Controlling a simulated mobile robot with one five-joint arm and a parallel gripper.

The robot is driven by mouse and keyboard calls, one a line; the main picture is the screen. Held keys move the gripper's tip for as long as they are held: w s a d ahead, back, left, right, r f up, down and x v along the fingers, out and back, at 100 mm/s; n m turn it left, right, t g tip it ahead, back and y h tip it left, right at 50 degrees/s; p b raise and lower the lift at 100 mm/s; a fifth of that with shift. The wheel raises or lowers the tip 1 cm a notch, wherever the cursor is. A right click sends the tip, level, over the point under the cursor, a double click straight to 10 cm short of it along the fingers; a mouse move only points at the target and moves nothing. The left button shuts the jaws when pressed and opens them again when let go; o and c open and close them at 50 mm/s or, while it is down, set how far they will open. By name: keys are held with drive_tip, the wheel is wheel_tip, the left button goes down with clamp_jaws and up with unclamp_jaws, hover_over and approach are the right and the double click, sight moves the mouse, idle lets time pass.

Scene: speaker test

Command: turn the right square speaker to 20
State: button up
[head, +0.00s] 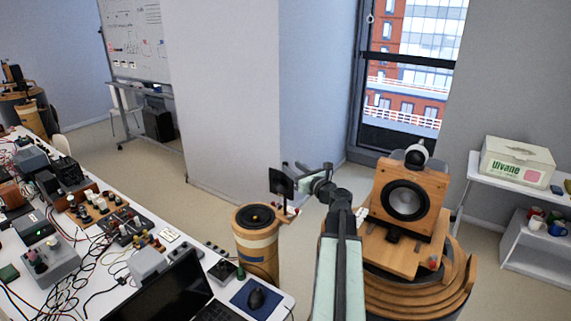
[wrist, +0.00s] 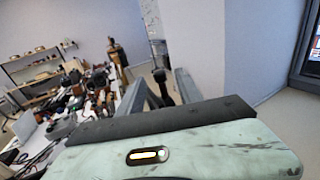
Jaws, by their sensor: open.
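The square wooden speaker (head: 410,197) with a round dark cone stands at the right in the head view. It sits on a wooden board (head: 388,255) above a round stack of wooden rings (head: 415,300). No readable scale or number shows by it. My arm reaches up left of the speaker and bends left, away from it. In the wrist view my gripper (wrist: 160,86) is open and empty, and the speaker does not show.
A wooden drum (head: 256,240) with a black round top stands left of my arm. A cluttered white table (head: 185,228) with electronics, cables, a laptop and a mouse fills the left. A white shelf (head: 510,185) with a box stands at the right.

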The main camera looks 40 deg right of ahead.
sight(285, 163)
drive_tip(key=w, duration=0.5)
drive_tip(key=shift+w+d, duration=0.3)
drive_tip(key=shift+d, duration=0.05)
clamp_jaws()
drive_tip(key=shift+s+a+m+g+h, duration=0.1)
drive_tip(key=shift+a+m+g+h, duration=0.1)
drive_tip(key=shift+m+h, duration=0.45)
drive_tip(key=shift+a+m+g+h, duration=0.1)
drive_tip(key=shift+m+g+h, duration=0.2)
drive_tip(key=shift+h, duration=0.55)
drive_tip(key=shift+d+m+g+h, duration=0.25)
drive_tip(key=shift+m+g+h, duration=0.25)
drive_tip(key=shift+m+h, duration=0.8)
drive_tip(key=shift+n, duration=0.25)
unclamp_jaws()
